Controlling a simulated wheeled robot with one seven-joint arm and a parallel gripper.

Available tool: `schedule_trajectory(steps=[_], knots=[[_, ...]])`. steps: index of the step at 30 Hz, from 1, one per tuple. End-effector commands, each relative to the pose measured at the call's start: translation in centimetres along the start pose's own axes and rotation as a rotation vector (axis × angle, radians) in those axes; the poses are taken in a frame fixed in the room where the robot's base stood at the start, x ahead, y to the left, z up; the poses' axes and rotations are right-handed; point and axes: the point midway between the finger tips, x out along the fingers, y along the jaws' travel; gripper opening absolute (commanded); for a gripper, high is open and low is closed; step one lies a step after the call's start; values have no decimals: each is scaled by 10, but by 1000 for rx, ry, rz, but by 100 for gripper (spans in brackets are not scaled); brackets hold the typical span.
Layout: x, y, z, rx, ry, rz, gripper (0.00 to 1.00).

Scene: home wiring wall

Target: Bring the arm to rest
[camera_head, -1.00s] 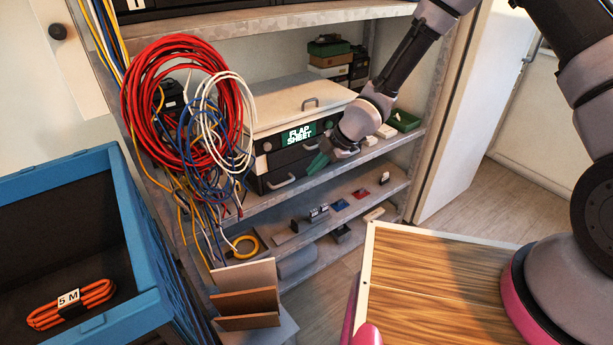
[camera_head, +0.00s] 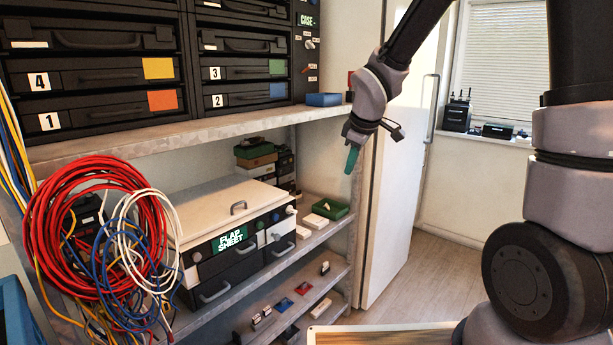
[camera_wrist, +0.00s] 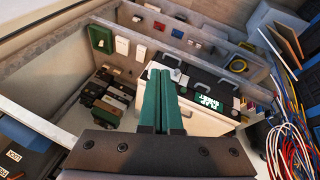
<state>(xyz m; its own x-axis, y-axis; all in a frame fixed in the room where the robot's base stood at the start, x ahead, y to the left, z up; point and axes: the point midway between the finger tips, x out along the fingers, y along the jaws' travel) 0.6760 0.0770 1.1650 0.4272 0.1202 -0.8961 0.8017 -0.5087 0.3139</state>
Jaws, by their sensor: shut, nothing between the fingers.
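My gripper (camera_head: 351,160) hangs from my raised arm on the right of the head view, in front of the shelf's right end and the white door. Its green fingers point down and are shut with nothing between them. In the wrist view the fingers (camera_wrist: 163,102) lie side by side and touch, with the shelves beyond. The gripper is apart from the cabinet labelled "FLAP SHEET" (camera_head: 232,238) and from the shelf boards.
Red, blue and white cable coils (camera_head: 90,225) hang at the shelf's left. Numbered black cases (camera_head: 100,87) fill the upper shelf. A white door (camera_head: 395,200) stands behind my arm. A wooden board (camera_head: 390,334) shows at the bottom edge. Open floor (camera_head: 425,265) lies right of the door.

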Motion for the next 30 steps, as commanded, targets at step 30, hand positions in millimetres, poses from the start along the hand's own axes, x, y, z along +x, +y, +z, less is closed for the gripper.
schedule_trajectory(steps=[30], knots=[[-250,-47,151,1417,194,8,0]])
